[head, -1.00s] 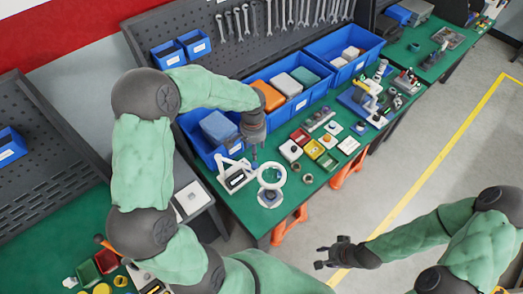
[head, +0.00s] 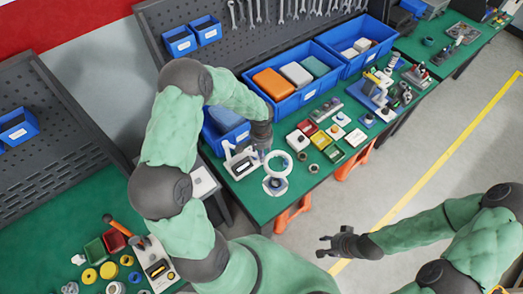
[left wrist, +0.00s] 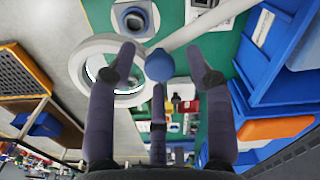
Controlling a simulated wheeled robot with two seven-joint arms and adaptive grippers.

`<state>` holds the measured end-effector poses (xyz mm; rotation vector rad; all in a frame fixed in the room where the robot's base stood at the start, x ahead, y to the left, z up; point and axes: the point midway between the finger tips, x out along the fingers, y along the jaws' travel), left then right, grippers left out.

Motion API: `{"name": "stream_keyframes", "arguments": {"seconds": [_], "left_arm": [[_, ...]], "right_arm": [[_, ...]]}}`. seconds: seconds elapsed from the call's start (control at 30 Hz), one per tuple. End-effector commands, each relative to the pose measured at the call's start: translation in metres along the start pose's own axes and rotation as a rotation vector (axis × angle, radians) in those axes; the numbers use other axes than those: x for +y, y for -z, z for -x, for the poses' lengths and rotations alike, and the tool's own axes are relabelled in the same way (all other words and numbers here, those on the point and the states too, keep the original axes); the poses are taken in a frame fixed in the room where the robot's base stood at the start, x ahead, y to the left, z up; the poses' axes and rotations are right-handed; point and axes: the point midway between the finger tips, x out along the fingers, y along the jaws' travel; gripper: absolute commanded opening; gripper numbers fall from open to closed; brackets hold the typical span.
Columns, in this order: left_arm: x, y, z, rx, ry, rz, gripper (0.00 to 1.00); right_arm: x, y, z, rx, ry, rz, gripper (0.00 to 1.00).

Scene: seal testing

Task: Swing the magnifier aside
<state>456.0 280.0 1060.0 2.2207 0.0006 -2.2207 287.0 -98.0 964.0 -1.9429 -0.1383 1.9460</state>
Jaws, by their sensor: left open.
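The magnifier (head: 278,152), a white ring lens on a white jointed arm, stands near the front edge of the green bench in the head view. Its white ring (left wrist: 83,58) fills the upper left of the left wrist view, with a white arm running to the upper right. A blue round knob (left wrist: 159,65) sits at the arm's joint by the ring. My left gripper (head: 264,154) is beside the ring; in the left wrist view its fingers (left wrist: 158,78) are spread around the knob, with no clear grip. My right gripper (head: 328,246) is open and empty over the floor.
Blue bins (head: 291,104) with coloured boxes line the back of the bench. A blue fixture (head: 358,100) stands farther right. Open floor lies in front of the bench.

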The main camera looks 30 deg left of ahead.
Motion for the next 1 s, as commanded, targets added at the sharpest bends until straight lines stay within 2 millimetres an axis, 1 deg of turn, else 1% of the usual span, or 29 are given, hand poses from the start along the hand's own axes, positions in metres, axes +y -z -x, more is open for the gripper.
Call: {"name": "stream_keyframes", "arguments": {"seconds": [0.17, 0.2, 0.27, 0.3, 0.37, 0.4, 0.63, 0.77, 0.87, 1.0], "left_arm": [[0.000, 0.000, 0.000, 0.000, 0.000, 0.000, 0.52], [0.000, 0.000, 0.000, 0.000, 0.000, 0.000, 0.49], [0.000, 0.000, 0.000, 0.000, 0.000, 0.000, 0.33], [0.000, 0.000, 0.000, 0.000, 0.000, 0.000, 0.21], [0.000, 0.000, 0.000, -0.001, 0.000, -0.001, 0.04], [0.000, 0.000, 0.000, -0.001, 0.000, -0.001, 0.00], [0.000, 0.001, -0.001, -0.001, 0.000, 0.004, 0.00], [-0.001, 0.005, -0.002, 0.000, 0.001, 0.028, 0.00], [-0.001, 0.012, -0.003, 0.001, 0.000, 0.067, 0.00], [-0.005, 0.026, -0.004, 0.001, 0.001, 0.154, 0.00]], "right_arm": [[0.000, 0.000, 0.000, 0.000, 0.000, 0.000, 0.40], [0.000, 0.000, 0.000, 0.000, 0.000, 0.000, 0.40], [0.000, 0.000, 0.000, 0.000, 0.000, 0.000, 0.40], [0.000, 0.000, 0.000, 0.000, 0.000, 0.000, 0.40], [0.000, 0.000, 0.000, 0.000, 0.000, 0.000, 0.40], [0.000, 0.000, 0.000, 0.000, 0.000, 0.000, 0.40], [0.000, 0.000, -0.001, 0.000, 0.000, 0.000, 0.40], [0.002, 0.000, -0.006, 0.000, 0.000, 0.000, 0.40], [0.005, 0.001, -0.013, 0.000, 0.000, 0.000, 0.40], [0.009, 0.001, -0.027, 0.000, 0.000, 0.000, 0.40]]}}
